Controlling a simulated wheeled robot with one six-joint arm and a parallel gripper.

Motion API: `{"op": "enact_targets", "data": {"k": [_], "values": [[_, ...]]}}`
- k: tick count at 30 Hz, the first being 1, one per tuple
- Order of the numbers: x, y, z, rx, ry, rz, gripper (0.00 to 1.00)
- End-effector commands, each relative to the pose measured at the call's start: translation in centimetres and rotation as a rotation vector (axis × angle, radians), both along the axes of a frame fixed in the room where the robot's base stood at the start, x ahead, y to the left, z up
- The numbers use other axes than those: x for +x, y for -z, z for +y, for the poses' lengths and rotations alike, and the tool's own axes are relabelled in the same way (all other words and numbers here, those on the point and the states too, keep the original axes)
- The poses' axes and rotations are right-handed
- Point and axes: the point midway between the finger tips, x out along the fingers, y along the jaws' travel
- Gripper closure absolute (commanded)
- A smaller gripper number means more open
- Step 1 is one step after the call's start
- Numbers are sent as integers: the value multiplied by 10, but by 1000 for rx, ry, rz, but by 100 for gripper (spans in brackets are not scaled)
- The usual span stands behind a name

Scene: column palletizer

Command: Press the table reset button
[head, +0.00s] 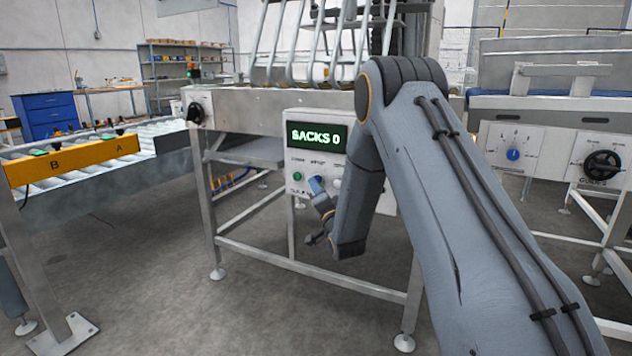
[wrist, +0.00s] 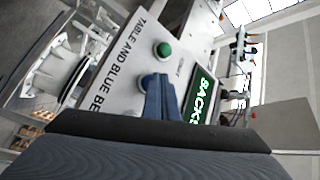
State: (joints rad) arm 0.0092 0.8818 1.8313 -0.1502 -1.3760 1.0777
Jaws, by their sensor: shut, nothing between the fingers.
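The control panel (head: 300,128) is a pale box with a green "SACKS 0" display. A green button (head: 297,176) is at its lower left; it shows clearly in the wrist view (wrist: 163,49), clear of my fingers. Beside it is a blue button with a pale ring (wrist: 146,83), partly hidden by my fingertips. My gripper (head: 317,186) is shut and empty, pointing at the panel, with its tips over this second button in the wrist view (wrist: 155,80). I cannot tell whether they touch. The small labels over the buttons are too blurred to read for the reset button.
A roller conveyor (head: 150,133) with a yellow bar marked A and B is at left. A side panel with a blue knob (head: 513,155) and a black handwheel (head: 602,165) is at right. Metal legs stand under the panel's frame.

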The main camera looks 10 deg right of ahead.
Motion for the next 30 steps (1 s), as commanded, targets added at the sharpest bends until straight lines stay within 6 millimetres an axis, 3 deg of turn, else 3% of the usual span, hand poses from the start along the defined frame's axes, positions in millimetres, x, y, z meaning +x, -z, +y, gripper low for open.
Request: {"op": "enact_targets", "data": {"k": [20,30], "values": [[-14,0,10,-1,-2,1,100],[-37,-1,27,0,-3,2,100]]}}
